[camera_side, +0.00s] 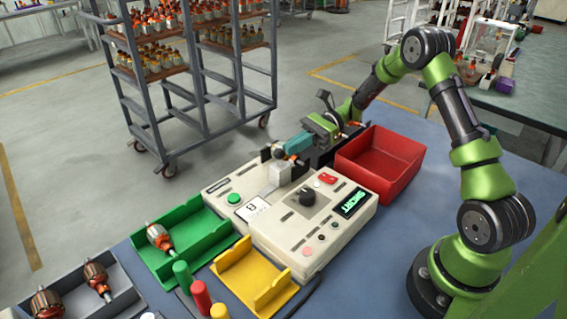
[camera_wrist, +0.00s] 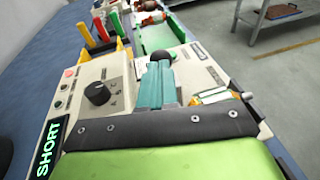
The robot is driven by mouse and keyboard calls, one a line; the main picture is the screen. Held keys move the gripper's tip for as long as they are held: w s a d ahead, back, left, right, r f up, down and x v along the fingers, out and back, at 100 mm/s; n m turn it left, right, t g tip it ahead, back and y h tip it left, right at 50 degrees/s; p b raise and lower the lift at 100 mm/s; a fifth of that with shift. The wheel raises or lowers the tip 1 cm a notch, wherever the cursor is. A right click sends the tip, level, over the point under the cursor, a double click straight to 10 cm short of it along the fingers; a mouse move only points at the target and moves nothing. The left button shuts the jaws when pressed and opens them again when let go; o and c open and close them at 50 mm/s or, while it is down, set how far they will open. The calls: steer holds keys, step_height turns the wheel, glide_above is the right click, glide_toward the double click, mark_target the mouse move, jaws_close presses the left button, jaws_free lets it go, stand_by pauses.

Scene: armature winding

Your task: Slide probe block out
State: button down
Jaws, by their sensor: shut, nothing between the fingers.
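The white tester (camera_side: 318,215) stands on the blue table with a black knob and a screen reading SHORT; it also shows in the wrist view (camera_wrist: 88,113). A pale block (camera_side: 282,178), which looks like the probe block, stands at the tester's back, by a metal plate. In the wrist view a pale block edge (camera_wrist: 140,67) shows just left of my fingers. My gripper (camera_side: 290,150), with teal fingers, is shut and empty at the block's upper rear. It also shows in the wrist view (camera_wrist: 162,66), beside a dark round part. Whether the fingers touch the block I cannot tell.
A red bin (camera_side: 380,160) stands right of my gripper. A green tray (camera_side: 185,245) with one armature, a yellow tray (camera_side: 255,280) and a grey tray (camera_side: 80,300) with armatures are at the front left. Coloured posts (camera_side: 200,298) stand nearby.

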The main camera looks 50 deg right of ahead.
mark_target(284, 152)
steer(key=shift+a, duration=2.25)
steer(key=v, duration=1.5)
steer(key=shift+f, duration=0.1)
